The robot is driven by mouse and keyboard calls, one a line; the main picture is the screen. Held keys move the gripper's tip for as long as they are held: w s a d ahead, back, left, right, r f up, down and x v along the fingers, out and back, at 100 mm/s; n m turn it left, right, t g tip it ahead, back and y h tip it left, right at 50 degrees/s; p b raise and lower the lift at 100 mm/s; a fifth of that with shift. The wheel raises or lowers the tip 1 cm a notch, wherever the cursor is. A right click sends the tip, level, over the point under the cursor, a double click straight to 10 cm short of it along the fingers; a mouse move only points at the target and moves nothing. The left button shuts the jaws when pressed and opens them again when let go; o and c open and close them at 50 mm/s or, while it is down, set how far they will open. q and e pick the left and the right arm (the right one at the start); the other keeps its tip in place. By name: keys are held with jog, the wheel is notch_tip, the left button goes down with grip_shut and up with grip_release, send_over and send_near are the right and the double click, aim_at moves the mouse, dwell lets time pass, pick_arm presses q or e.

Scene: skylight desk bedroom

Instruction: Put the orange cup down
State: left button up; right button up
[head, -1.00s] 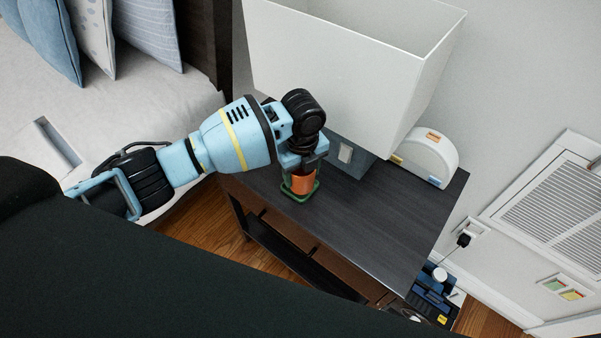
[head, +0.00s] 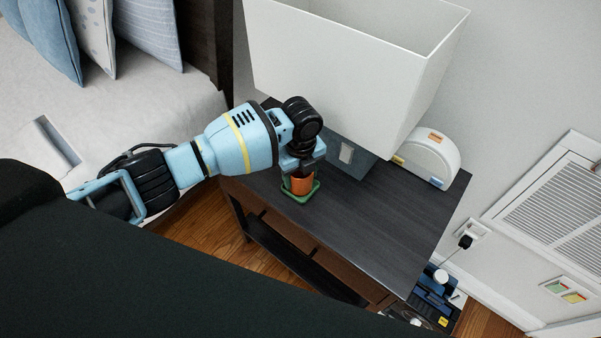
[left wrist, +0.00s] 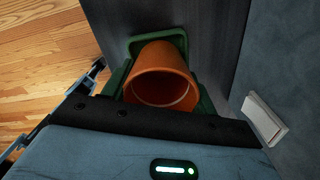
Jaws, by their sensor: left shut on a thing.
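The orange cup (head: 300,184) is upright at the left end of the dark bedside table (head: 370,220), within a green square coaster or tray (head: 301,197). My left gripper (head: 302,168) is above the cup and shut on it, hiding its upper part in the head view. In the left wrist view the cup (left wrist: 161,76) shows its open, empty-looking mouth, with the green tray (left wrist: 158,42) around and beneath it. I cannot tell whether the cup's bottom touches the tray. My right gripper is not in view.
A lamp with a large white shade (head: 350,70) and grey base stands close behind my gripper. A white half-round object (head: 431,157) sits at the table's back right. The table's front and right are clear. A bed (head: 150,100) lies to the left.

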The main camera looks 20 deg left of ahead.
pick_arm(q)
jog(key=shift+f, duration=0.15)
jog(key=o, duration=1.1)
jog(key=shift+c, duration=0.2)
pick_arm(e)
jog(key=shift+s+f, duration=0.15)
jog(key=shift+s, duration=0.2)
pick_arm(q)
jog(key=shift+r, duration=0.3)
notch_tip(320, 180, up, 12)
jog(key=p, duration=0.1)
jog(key=shift+f, duration=0.15)
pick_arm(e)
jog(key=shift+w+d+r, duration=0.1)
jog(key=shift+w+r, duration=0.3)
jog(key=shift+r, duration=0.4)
